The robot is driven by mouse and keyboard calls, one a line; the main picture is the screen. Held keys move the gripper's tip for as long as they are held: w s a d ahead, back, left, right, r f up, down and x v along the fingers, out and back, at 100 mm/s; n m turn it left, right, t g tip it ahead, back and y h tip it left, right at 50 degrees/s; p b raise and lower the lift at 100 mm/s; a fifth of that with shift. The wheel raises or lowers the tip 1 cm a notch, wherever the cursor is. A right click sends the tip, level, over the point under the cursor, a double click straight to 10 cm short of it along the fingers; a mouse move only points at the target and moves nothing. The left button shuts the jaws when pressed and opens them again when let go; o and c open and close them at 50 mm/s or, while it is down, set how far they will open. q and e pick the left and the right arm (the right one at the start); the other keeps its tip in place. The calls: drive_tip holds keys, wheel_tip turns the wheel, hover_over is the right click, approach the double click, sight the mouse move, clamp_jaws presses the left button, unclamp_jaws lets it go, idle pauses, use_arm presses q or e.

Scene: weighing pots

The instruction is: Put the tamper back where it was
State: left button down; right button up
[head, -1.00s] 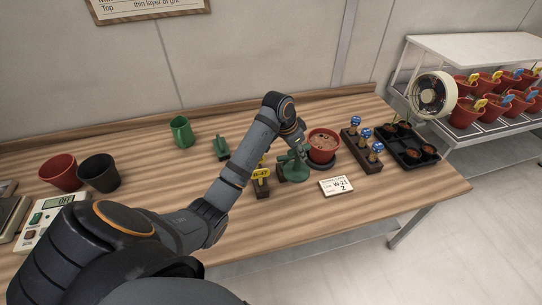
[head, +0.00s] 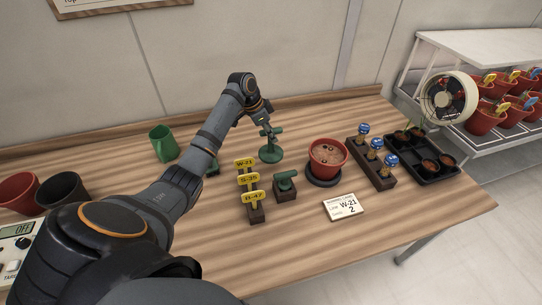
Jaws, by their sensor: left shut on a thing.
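The green tamper (head: 270,154) has a round flat disc at the bottom and a short upright handle. My left gripper (head: 265,123) is shut on the handle from above, with the disc hanging level below it. I cannot tell how far the disc is above the table. It is left of the red pot (head: 327,154), which is filled with brown soil and stands on a dark round base. A small dark block with a green piece on top (head: 286,184) stands in front of the tamper. My right gripper is not in view.
Yellow tags (head: 245,178) stand in a wooden holder left of the block. A card (head: 344,207) lies in front. A rack of blue-topped sticks (head: 375,156) and a black tray (head: 421,160) are right. A green jug (head: 163,143) stands left.

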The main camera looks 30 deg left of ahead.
sight(271, 147)
use_arm(q)
drive_tip(key=f, duration=0.3)
drive_tip(key=shift+w+a+f, duration=0.15)
drive_tip(key=shift+w+a, duration=0.05)
drive_tip(key=shift+w, duration=0.1)
drive_tip(key=shift+s+d+f, duration=0.1)
drive_tip(key=shift+f, duration=0.5)
wheel_tip(271, 147, down, 2)
drive_tip(key=shift+f+p, duration=0.25)
drive_tip(key=shift+p, duration=0.05)
drive_tip(key=shift+f, duration=0.15)
drive_tip(key=c, duration=1.4)
unclamp_jaws()
drive_tip(key=shift+o, duration=1.1)
drive_tip(key=shift+f, duration=0.1)
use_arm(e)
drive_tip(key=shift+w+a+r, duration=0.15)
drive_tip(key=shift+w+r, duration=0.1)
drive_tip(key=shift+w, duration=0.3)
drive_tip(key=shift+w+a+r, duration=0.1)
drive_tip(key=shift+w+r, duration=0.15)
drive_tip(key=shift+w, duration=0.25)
